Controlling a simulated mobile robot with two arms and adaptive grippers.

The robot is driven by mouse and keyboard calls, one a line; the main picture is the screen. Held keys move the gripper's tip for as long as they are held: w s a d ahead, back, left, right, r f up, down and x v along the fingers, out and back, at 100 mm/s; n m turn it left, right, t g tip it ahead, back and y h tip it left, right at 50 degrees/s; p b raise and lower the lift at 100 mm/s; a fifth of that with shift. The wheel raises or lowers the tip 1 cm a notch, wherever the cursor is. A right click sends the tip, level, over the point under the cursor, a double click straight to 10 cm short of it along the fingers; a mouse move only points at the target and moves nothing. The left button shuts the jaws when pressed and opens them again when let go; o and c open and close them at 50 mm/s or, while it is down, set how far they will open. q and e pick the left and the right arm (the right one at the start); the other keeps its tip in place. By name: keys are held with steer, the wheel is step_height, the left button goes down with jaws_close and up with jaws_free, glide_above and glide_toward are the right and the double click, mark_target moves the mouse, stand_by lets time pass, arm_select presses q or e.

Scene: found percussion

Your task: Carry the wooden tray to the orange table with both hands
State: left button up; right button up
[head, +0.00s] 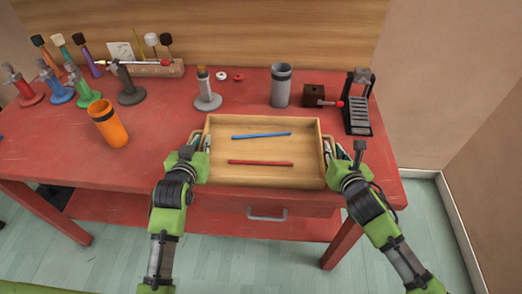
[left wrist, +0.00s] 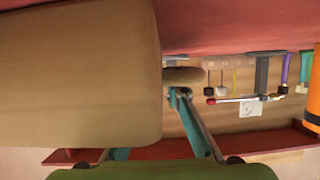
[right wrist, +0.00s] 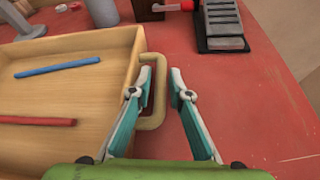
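The wooden tray (head: 265,182) rests on the red table (head: 70,145) near its front edge, holding a blue stick (head: 261,135) and a red stick (head: 261,163). My left gripper (head: 198,146) is at its left side. In the left wrist view the tray wall (left wrist: 80,85) hides one finger; the other is by the handle (left wrist: 183,76). My right gripper (right wrist: 158,85) is open at the right handle (right wrist: 153,121), one finger inside the loop and the other outside, apart from the bar. No orange table is in view.
An orange cup (head: 110,128) stands left of the tray. A grey cup (head: 281,86), a dark box with a crank (head: 314,95) and a black stepped device (head: 358,105) stand behind it. Several coloured stands line the back left. A drawer handle (head: 267,215) shows below the tabletop.

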arm_select(q)
steer(key=shift+w+f, duration=0.1)
steer(key=shift+w, duration=0.05)
arm_select(e)
steer(key=shift+w, duration=0.15)
arm_select(q)
jaws_close()
arm_select(e)
jaws_close()
arm_select(q)
steer(key=shift+r, duration=0.25)
arm_select(e)
steer(key=shift+r, duration=0.15)
